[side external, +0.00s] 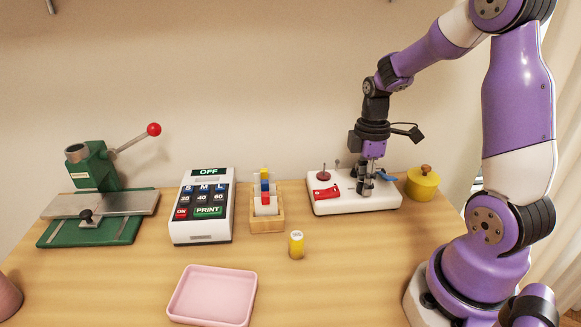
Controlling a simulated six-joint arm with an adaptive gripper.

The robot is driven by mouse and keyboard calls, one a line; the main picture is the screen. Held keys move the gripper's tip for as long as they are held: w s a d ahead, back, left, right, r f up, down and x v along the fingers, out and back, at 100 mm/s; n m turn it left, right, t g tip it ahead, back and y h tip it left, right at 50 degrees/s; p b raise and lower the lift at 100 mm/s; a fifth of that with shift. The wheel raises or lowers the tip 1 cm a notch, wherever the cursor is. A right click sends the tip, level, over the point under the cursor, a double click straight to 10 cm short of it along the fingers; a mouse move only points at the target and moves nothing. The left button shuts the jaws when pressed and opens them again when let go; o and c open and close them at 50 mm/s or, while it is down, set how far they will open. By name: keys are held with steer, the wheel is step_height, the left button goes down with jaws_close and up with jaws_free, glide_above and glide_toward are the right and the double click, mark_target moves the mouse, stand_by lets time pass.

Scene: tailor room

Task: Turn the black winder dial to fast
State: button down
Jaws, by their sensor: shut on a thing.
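The winder is a white base (336,207) at the back right of the table. On it are a red switch (326,193) and a dark red knob on a thin post (323,174). My gripper (366,188) points straight down over the right part of the winder and is shut low against its top. The black dial is not clearly visible; my fingers cover the spot where they close, so the thing between them is hard to make out.
A yellow round pot (422,184) stands close right of the winder. A yellow spool (296,245), a wooden holder (267,220), a label printer (201,206) reading OFF, a green press (97,200) and a pink tray (211,297) stand leftward. The front middle is clear.

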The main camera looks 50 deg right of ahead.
steer(key=m, duration=1.1)
steer(key=shift+t, duration=0.3)
steer(key=m, duration=0.6)
steer(key=shift+s+m, duration=0.1)
steer(key=shift+m, duration=0.3)
steer(key=m, duration=0.5)
steer(key=shift+m, duration=0.3)
steer(key=c, duration=0.6)
jaws_free()
